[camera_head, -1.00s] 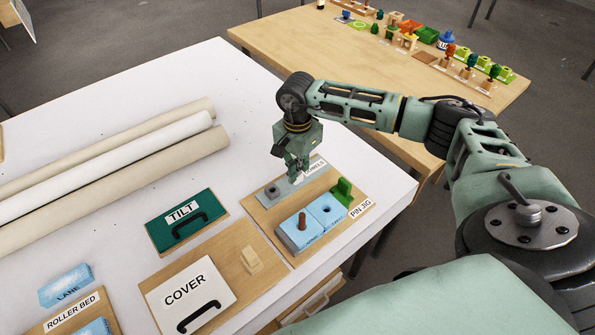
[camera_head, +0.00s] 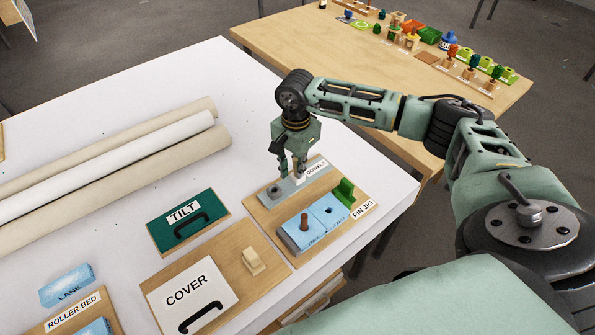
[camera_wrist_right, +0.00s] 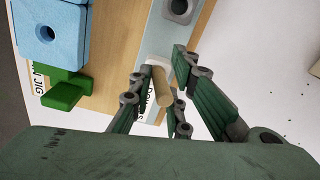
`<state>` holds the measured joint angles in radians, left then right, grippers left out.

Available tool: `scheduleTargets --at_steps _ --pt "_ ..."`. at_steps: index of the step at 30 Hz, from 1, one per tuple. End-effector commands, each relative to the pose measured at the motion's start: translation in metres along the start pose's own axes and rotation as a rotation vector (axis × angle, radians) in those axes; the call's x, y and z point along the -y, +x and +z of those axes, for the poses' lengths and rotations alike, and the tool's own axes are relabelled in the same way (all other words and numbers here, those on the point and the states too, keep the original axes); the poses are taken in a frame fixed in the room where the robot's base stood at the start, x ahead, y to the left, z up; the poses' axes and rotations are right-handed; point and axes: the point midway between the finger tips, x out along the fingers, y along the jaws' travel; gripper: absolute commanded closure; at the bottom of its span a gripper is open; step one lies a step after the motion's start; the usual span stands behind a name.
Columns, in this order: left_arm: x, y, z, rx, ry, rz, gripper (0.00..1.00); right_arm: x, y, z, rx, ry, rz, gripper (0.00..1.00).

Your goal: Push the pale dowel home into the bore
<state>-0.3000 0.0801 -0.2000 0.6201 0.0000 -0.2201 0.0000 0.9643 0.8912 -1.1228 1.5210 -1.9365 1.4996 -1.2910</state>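The pale dowel (camera_wrist_right: 162,88) stands up from a light base on the grey DOWELS strip (camera_head: 290,186), between the fingers of my right gripper (camera_head: 292,170). The fingers are open on either side of it; in the right wrist view (camera_wrist_right: 160,85) gaps show around the dowel. In the head view the fingers largely hide the dowel. The pin jig has two blue blocks side by side. The right block (camera_head: 335,205) has an open bore (camera_head: 328,210); a brown dowel (camera_head: 304,222) stands in the left block (camera_head: 299,235). My left gripper is out of view.
A dark-holed grey socket (camera_head: 273,191) sits at the strip's left end. A green stop (camera_head: 344,191) stands beyond the right blue block. The COVER panel (camera_head: 190,293), TILT panel (camera_head: 181,222) and long rolls (camera_head: 120,165) lie to the left.

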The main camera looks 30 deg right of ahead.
Motion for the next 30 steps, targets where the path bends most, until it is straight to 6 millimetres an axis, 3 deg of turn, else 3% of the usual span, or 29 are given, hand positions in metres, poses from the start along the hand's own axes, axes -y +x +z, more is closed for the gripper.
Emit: scheduleTargets --at_steps 15,25,30 --pt "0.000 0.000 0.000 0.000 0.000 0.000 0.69 -0.003 0.001 -0.001 -0.001 0.001 0.009 0.38" --pt "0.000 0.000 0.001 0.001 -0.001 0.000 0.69 -0.003 -0.002 -0.001 -0.001 0.002 0.009 0.38" --pt "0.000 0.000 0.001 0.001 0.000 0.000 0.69 -0.002 -0.025 -0.002 -0.003 0.003 0.005 0.38"
